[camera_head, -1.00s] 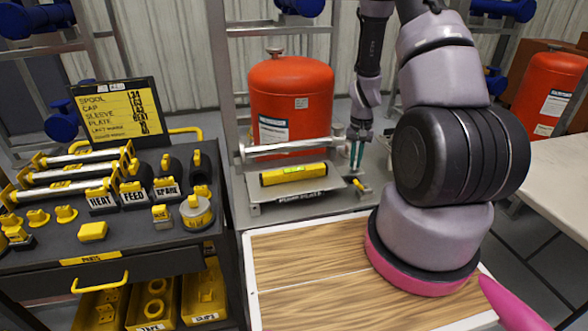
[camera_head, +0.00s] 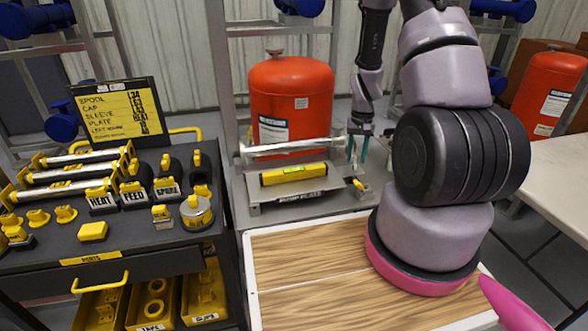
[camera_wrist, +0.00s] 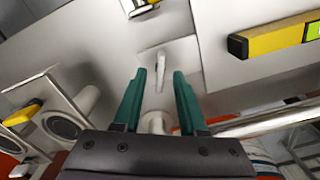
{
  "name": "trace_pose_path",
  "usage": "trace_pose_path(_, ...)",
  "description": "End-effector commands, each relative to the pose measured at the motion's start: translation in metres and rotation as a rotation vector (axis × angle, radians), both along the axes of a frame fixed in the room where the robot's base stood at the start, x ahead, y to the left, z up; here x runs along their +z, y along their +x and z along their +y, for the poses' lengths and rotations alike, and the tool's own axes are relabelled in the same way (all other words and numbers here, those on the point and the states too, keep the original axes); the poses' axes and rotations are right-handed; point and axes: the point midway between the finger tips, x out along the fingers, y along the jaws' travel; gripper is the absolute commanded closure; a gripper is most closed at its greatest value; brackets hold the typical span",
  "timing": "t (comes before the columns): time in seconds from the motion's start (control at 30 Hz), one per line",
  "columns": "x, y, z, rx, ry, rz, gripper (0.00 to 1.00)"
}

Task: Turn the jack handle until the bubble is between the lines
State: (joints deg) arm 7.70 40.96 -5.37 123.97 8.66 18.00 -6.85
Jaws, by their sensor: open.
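The yellow spirit level (camera_head: 290,175) lies on the grey raised plate (camera_head: 318,190); its green vial shows, but the bubble is too small to read against the lines. The level also shows at the right of the wrist view (camera_wrist: 275,35). My gripper (camera_head: 357,150), with teal fingers, is right of the level and above the bench. In the wrist view, my open gripper (camera_wrist: 160,75) has a slim pale grey lever (camera_wrist: 160,72) in line with the gap between its fingertips; I cannot tell any contact. I cannot tell whether this is the jack handle.
A small yellow-and-black piece (camera_head: 358,184) is at the plate's right corner. A metal pipe (camera_head: 290,147) runs behind the level, before a red tank (camera_head: 291,98). A parts cart (camera_head: 120,238) stands left.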

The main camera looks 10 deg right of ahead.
Motion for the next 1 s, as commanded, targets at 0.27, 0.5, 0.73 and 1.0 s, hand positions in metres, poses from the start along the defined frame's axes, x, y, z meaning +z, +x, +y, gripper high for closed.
trace_pose_path(0.27, 0.023, 0.000, 0.000, 0.000, -0.001, -0.002, 0.59)
trace_pose_path(0.5, 0.042, 0.000, 0.000, 0.000, 0.000, -0.001, 0.59)
trace_pose_path(0.73, 0.050, 0.000, 0.000, 0.000, 0.000, 0.000, 0.59)
trace_pose_path(1.0, 0.050, 0.000, 0.000, -0.026, 0.000, 0.000, 0.59)
